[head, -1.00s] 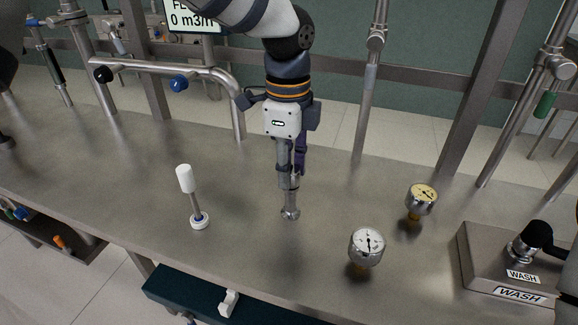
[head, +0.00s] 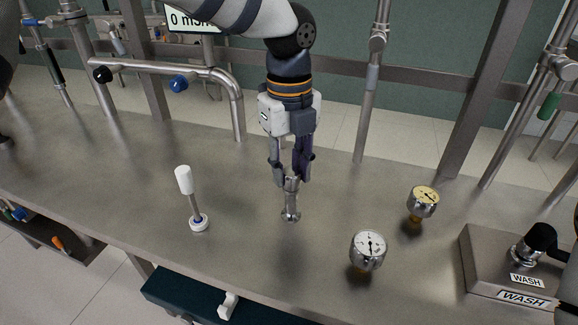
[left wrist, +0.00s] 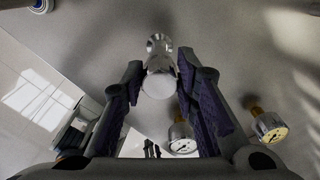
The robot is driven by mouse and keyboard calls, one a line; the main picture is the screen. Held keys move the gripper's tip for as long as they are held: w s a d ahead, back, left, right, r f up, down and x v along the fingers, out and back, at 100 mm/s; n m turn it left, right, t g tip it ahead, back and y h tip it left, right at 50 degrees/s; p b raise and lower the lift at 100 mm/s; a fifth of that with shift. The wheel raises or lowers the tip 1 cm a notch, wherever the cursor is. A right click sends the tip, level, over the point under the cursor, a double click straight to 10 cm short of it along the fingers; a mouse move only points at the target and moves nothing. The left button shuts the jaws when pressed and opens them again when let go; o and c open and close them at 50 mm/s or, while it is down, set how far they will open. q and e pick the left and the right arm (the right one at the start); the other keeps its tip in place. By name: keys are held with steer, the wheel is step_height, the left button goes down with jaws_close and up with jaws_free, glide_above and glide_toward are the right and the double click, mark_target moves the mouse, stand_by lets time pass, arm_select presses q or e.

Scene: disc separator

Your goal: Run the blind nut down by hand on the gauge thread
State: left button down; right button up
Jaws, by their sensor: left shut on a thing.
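My left gripper (head: 291,177) points straight down over the middle of the bench. It is shut on the blind nut (head: 291,185), a shiny metal cap at the top of the short gauge thread piece (head: 291,214). That piece stands upright on the bench with a wider foot. In the left wrist view the nut's round pale end (left wrist: 159,84) shows between the two purple-padded fingers. The thread inside the nut is hidden, so I cannot tell how far down the nut sits. My right gripper is not in view.
A white-topped rod (head: 187,190) stands on a white base to the left. Two pressure gauges, one white-faced (head: 369,246) and one yellow-faced (head: 423,199), stand to the right. A WASH block (head: 485,262) is at far right. A bent steel pipe (head: 150,66) stands behind left.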

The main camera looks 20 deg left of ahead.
arm_select(q)
steer(key=c, duration=1.2)
jaws_free()
steer(key=shift+w+d+r, duration=0.15)
steer(key=shift+r, duration=0.05)
steer(key=shift+f, duration=0.1)
step_height(320, 180, up, 16)
